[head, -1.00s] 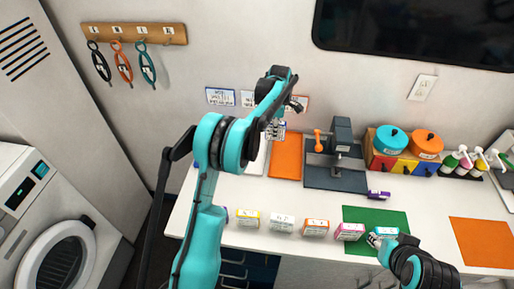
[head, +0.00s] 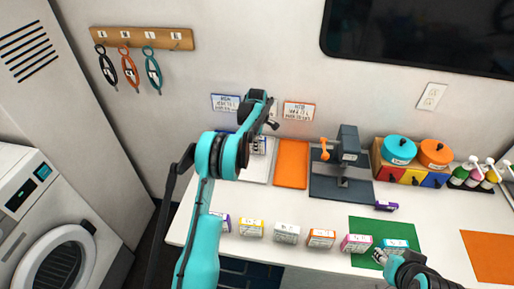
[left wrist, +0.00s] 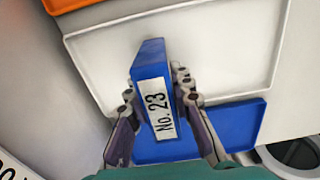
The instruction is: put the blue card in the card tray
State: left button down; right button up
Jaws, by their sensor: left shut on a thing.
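My left gripper (left wrist: 160,110) is shut on the blue card (left wrist: 152,58), a thick blue piece with a white "No. 23" label. In the head view the left gripper (head: 257,143) is above the trays at the back of the counter. In the wrist view a blue tray (left wrist: 238,120) lies behind the card's lower part and a white tray (left wrist: 225,60) behind its upper part. The card's height above them is unclear. The orange tray (head: 292,163) is to the right. My right gripper (head: 379,256) is near the green mat's front edge; its finger opening is unclear.
Several small boxes, including a yellow one (head: 251,228) and a pink one (head: 356,243), line the counter's front. A dark stand (head: 345,165) is right of the orange tray. Wall signs (head: 299,111) hang above the trays. An orange mat (head: 490,256) is bare.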

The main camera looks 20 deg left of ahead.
pick_arm(q)
jog(key=shift+f, duration=0.3)
jog(key=shift+f, duration=0.2)
jog(key=c, duration=1.3)
grip_release()
jog(key=shift+c, duration=0.2)
jog(key=shift+r, duration=0.2)
